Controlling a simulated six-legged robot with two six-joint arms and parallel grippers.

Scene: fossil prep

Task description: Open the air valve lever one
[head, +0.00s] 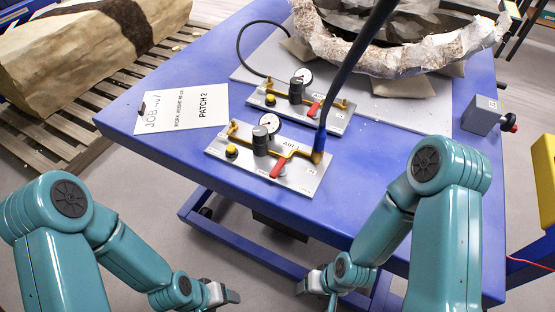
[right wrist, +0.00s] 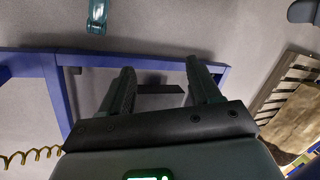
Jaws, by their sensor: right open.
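The near valve panel (head: 225,150) is a grey plate marked AIR 1 on the blue table. Its red lever (head: 278,167) sits on a brass pipe (head: 298,152), slanting toward the front of the plate. A similar panel behind it (head: 338,122) has its own red lever (head: 314,109). My left gripper (head: 230,295) is low in front of the table, apart from both panels; its jaw gap is not clear. My right gripper (head: 303,284) is also low in front of the table. In the right wrist view its fingers (right wrist: 160,78) are apart with nothing between them.
A dark hose (head: 345,75) rises from the near panel. Gauges (head: 270,123) and dark knobs stand on the panels. A paper sign (head: 182,108) lies left, a grey box (head: 482,115) right, and a jacketed fossil (head: 400,55) behind. The blue table frame (right wrist: 50,95) shows in the right wrist view.

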